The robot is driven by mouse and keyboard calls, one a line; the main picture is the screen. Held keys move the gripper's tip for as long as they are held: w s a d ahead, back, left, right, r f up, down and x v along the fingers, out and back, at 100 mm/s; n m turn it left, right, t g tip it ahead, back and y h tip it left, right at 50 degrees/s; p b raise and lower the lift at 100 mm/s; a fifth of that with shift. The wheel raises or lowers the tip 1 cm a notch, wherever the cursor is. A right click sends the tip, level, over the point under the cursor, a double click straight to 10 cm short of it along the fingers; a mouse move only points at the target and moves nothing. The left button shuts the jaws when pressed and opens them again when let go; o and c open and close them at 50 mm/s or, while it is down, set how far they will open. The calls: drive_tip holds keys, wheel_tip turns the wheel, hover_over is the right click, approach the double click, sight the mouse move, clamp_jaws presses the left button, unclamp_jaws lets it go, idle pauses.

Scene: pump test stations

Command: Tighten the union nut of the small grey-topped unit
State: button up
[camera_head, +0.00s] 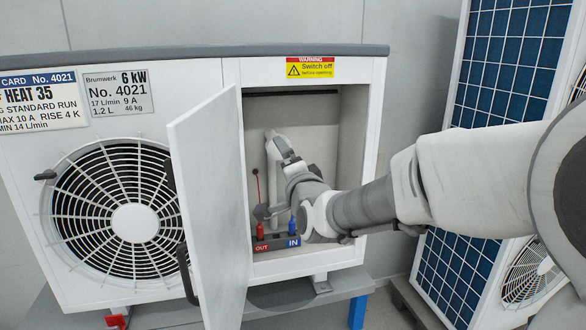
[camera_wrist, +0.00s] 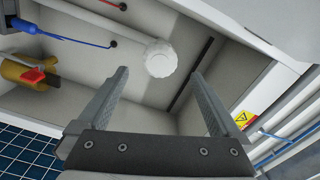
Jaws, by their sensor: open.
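The small grey-topped unit (camera_head: 300,50) stands at the left, marked No. 4021, with its service door (camera_head: 208,195) swung open. My gripper (camera_head: 273,180) reaches into the open compartment. In the wrist view its two fingers (camera_wrist: 160,73) are wide apart with nothing between them. A white, ribbed round nut (camera_wrist: 160,58) on a white pipe (camera_wrist: 100,22) lies just beyond the fingertips, roughly centred between them. In the head view, part of the white pipe (camera_head: 271,140) shows; I cannot make out the nut there, behind my gripper.
A red OUT fitting (camera_head: 260,231) and a blue IN fitting (camera_head: 293,227) stand at the compartment floor. The wrist view shows a brass valve with a red handle (camera_wrist: 32,76) at left. The compartment's right wall is close to my arm. A blue-panelled unit (camera_head: 500,90) stands right.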

drive_tip(key=p+v, duration=0.1)
drive_tip(key=v, duration=0.4)
drive_tip(key=shift+s+d, duration=0.1)
drive_tip(key=shift+s, duration=0.25)
